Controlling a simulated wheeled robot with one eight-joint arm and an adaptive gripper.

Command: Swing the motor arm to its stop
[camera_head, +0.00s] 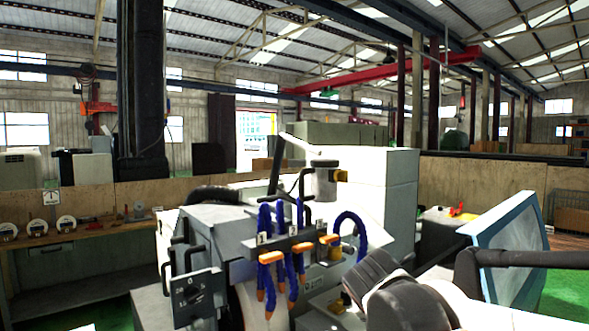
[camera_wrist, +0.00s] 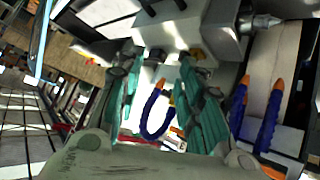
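The grey grinder (camera_head: 225,235) stands in the middle of the head view, with blue coolant hoses (camera_head: 267,245) and orange nozzles across its front. A grey cylindrical part (camera_head: 325,180) stands upright at its top. I cannot tell for certain which part is the motor arm. In the wrist view, my gripper (camera_wrist: 160,60) has its two teal fingers spread apart, with nothing held between them. Beyond the fingers is a pale machine housing (camera_wrist: 180,28). A looped blue hose (camera_wrist: 155,118) shows in the gap between them. I cannot make out my fingers in the head view.
A pointed metal spindle (camera_wrist: 262,22) juts from the housing in the wrist view, near more blue hoses (camera_wrist: 268,120). In the head view, a blue-framed panel (camera_head: 510,245) stands at right and a workbench (camera_head: 90,235) with gauges at left. Green floor (camera_head: 570,290) shows at far right.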

